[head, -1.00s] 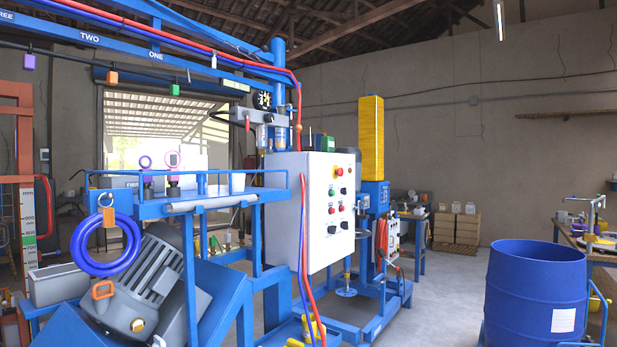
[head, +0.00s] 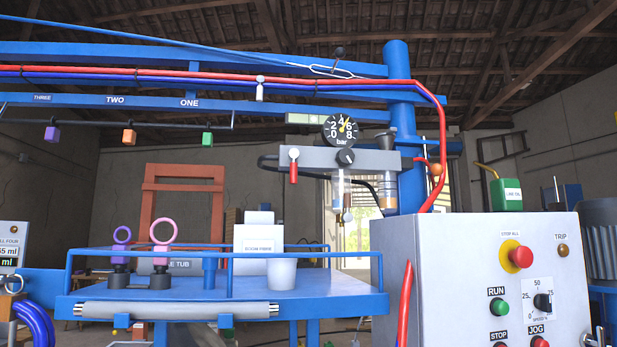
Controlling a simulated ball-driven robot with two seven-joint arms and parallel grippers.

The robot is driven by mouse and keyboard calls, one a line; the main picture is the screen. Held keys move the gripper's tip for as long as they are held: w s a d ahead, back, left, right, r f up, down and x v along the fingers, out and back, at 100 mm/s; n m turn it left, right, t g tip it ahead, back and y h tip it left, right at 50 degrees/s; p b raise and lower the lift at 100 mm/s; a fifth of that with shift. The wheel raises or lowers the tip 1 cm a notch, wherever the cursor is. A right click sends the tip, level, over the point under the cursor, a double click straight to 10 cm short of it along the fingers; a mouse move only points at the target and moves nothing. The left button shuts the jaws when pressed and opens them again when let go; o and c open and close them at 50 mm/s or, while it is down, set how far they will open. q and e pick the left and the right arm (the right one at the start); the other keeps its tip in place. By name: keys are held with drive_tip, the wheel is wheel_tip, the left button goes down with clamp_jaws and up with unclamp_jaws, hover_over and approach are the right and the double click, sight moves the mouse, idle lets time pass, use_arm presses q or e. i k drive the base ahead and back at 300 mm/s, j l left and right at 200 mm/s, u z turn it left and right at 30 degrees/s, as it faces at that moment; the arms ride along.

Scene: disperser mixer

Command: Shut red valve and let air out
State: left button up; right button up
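The red valve lever (head: 294,172) hangs straight down below a pale round knob at the left end of a grey air unit (head: 320,158). A round black pressure gauge (head: 341,130) marked bar sits above the unit, its yellow needle between 4 and 6. A black knob (head: 345,157) is on the unit's front. A clear bowl (head: 342,188) with a small brass fitting at its bottom hangs under the unit, and a second bowl (head: 387,190) hangs to its right. Neither of my grippers is in view.
A blue railed shelf (head: 190,301) with a white cup (head: 282,272), a white box (head: 259,240) and purple and pink ring-topped parts stands below the unit. A grey control box (head: 490,275) with a red stop button (head: 520,257) is at right. Red and blue hoses run overhead.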

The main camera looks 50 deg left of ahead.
sight(294, 153)
drive_tip(key=i+l+u, duration=0.2)
drive_tip(key=u, duration=0.3)
drive_tip(key=i+l+u, duration=0.3)
drive_tip(key=u, duration=0.15)
drive_tip(key=i+l+u, duration=0.1)
drive_tip(key=l+u, duration=0.4)
drive_tip(key=i+l+u, duration=0.1)
drive_tip(key=l+u, duration=1.95)
drive_tip(key=l, duration=0.15)
